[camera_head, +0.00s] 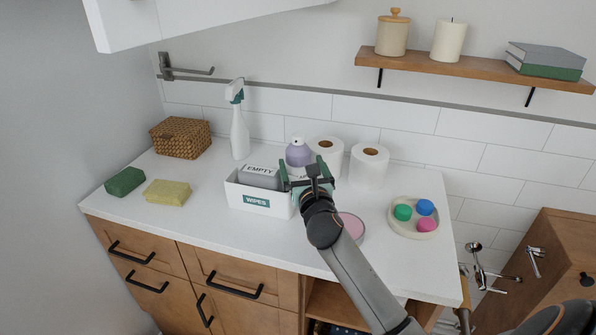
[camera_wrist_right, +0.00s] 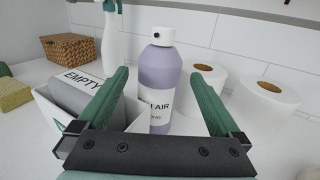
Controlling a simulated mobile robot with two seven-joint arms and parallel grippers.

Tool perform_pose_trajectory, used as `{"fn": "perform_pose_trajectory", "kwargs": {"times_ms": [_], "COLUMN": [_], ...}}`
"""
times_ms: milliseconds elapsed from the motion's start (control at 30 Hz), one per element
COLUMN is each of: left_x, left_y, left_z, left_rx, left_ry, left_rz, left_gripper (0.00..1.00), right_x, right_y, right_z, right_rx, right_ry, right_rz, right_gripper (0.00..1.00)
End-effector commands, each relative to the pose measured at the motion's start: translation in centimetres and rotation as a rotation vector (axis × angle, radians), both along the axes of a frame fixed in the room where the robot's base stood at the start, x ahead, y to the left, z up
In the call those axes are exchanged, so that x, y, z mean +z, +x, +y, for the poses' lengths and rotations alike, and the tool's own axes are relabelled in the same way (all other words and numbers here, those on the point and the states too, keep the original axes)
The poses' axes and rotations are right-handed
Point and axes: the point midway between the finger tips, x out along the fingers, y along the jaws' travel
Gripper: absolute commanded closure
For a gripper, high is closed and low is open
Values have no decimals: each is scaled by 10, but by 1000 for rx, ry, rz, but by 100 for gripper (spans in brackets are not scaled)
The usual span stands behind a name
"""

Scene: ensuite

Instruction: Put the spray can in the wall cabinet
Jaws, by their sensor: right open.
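The spray can (camera_wrist_right: 161,88) is lilac with a white cap and a label reading "AIR". It stands upright on the counter, beside the white wipes box, and its top shows in the head view (camera_head: 298,153). My right gripper (camera_wrist_right: 163,80) is open, with its green fingers to either side of the can in the wrist view. In the head view my right gripper (camera_head: 309,172) hides the can's lower part. The white wall cabinet (camera_head: 215,12) shows only as its lower part at the top. My left gripper is not in view.
The wipes box (camera_head: 262,200) holds a grey "EMPTY" pack (camera_head: 259,175). Two paper rolls (camera_head: 369,166) stand right of the can. A spray bottle (camera_head: 239,133), wicker basket (camera_head: 181,138), sponges (camera_head: 167,192) and a round tray (camera_head: 414,231) are around. A wooden shelf (camera_head: 470,68) is on the wall.

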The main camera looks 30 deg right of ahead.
Motion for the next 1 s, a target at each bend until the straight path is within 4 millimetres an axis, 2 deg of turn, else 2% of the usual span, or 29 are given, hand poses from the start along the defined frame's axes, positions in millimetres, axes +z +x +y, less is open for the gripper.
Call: {"fn": "perform_pose_trajectory", "kwargs": {"times_ms": [300,667,1000], "left_x": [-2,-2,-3], "left_y": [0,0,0], "left_z": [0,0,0], "left_rx": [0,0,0], "left_ry": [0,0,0], "left_rz": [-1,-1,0], "left_gripper": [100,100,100], "right_x": [0,0,0], "right_y": [40,46,46], "right_z": [-16,-19,-19], "right_rx": [0,0,0], "right_ry": [1,0,-1], "right_rz": [-1,-1,-1], "right_gripper": [0,1,39]}}
